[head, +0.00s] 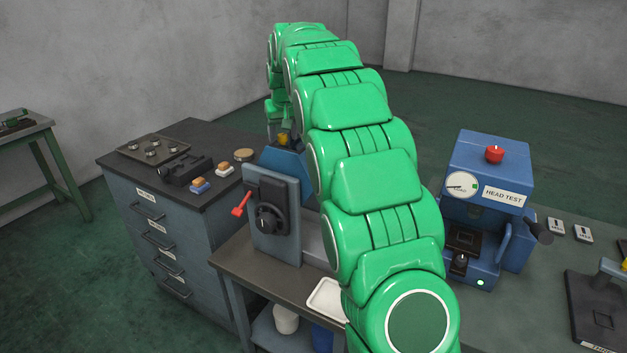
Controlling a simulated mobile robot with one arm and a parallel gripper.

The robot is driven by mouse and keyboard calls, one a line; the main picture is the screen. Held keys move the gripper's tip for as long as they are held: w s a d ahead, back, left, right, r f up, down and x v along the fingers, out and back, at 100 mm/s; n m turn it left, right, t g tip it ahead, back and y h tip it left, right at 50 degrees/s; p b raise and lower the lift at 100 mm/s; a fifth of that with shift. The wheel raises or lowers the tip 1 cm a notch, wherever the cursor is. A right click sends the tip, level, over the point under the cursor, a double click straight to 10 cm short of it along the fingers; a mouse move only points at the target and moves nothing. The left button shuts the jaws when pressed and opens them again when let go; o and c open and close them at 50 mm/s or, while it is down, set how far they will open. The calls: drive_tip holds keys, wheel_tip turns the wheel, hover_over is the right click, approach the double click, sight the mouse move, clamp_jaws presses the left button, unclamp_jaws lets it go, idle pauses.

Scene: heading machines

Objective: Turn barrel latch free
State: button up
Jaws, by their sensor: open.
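My green arm reaches up and away across the middle of the head view, then bends down at its far end. My gripper (274,128) is small there, partly hidden by my arm, and its jaws are apart. It is above or beside a blue machine (284,161) with a small yellow part (283,139) on top. I cannot tell whether it touches that part. I cannot tell which part is the barrel latch.
A drawer cabinet (190,245) on the left bears a tray (153,149) and small blocks. A white tray (327,299) lies on the bench (240,262). A blue HEAD TEST machine (487,180) stands on the right. Green floor is open behind.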

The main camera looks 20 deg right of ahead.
drive_tip(key=shift+r+m, duration=0.1)
drive_tip(key=shift+m, duration=0.2)
drive_tip(key=v, duration=0.6)
drive_tip(key=shift+a, duration=0.1)
drive_tip(key=s+f+g, duration=0.3)
drive_tip(key=s, duration=2.5)
drive_tip(key=shift+s, duration=0.3)
drive_tip(key=w+a+r+m+t+h, duration=0.1)
drive_tip(key=w+r+m+t, duration=0.1)
drive_tip(key=w, duration=1.2)
drive_tip(key=w+r+m+t, duration=0.1)
drive_tip(key=w+r, duration=0.2)
drive_tip(key=w, duration=1.1)
drive_tip(key=shift+x, duration=4.15)
drive_tip(key=shift+s+d, duration=0.1)
